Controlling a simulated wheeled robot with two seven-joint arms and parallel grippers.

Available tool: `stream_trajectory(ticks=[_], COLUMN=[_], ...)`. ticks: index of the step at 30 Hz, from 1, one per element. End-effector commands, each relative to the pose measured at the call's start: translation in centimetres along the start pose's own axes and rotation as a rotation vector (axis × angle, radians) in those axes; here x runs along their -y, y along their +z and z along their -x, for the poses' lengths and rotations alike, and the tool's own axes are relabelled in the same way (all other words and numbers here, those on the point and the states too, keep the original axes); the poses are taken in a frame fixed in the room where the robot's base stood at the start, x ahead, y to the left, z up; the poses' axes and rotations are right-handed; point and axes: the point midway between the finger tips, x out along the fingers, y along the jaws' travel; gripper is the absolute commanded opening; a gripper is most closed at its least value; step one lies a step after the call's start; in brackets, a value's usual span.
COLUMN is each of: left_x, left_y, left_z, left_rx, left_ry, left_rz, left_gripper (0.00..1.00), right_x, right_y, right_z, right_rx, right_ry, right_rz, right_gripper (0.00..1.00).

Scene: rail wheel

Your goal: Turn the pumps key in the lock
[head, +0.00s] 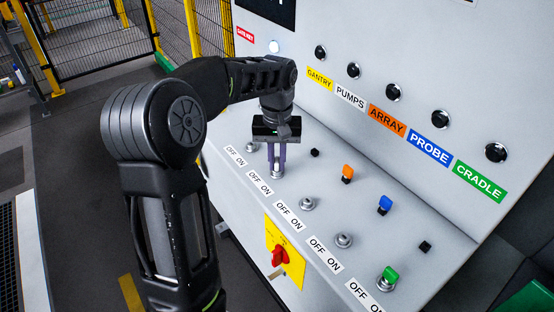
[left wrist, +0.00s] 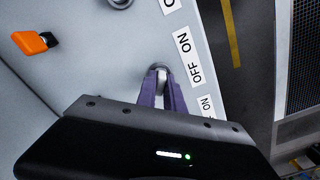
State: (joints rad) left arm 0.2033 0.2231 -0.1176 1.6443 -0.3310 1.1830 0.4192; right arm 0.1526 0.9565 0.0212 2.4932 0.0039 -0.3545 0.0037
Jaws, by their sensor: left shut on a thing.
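My left gripper (head: 277,172) points down at the second lock from the far end of the sloped panel. Its purple fingers are shut on a pale key, the white pumps key (left wrist: 161,80), seen between the fingertips in the left wrist view. The pumps lock (left wrist: 157,67) shows as a grey ring at the fingertips. The key appears to be at the lock; how deep it sits and which way it is turned are hidden by the fingers. An OFF ON label (head: 260,183) lies beside this lock. My right gripper is not in view.
An orange key (head: 347,173) and a blue key (head: 384,204) stand in holders; two black holders (head: 315,152) look empty. A green key (head: 389,274) is in the nearest lock. Other locks (head: 307,204) are empty. A red switch (head: 279,257) is on the front face.

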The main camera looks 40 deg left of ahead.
Motion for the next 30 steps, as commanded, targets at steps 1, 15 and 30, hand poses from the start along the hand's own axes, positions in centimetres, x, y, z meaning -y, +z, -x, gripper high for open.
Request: stream_trajectory(ticks=[1, 15, 30], left_x=[-0.01, -0.04, -0.06], left_y=[-0.03, -0.02, -0.03], left_z=[0.03, 0.08, 0.13], left_rx=[-0.001, -0.001, -0.002], left_ry=[0.0, 0.0, 0.0], left_rz=[-0.001, 0.274, 0.468], left_gripper=[0.0, 0.0, 0.0], right_x=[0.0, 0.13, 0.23], right_y=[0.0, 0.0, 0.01], right_z=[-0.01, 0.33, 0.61], right_rx=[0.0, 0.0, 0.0], right_ry=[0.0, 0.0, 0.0], right_rz=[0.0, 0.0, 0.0], right_gripper=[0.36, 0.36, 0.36])
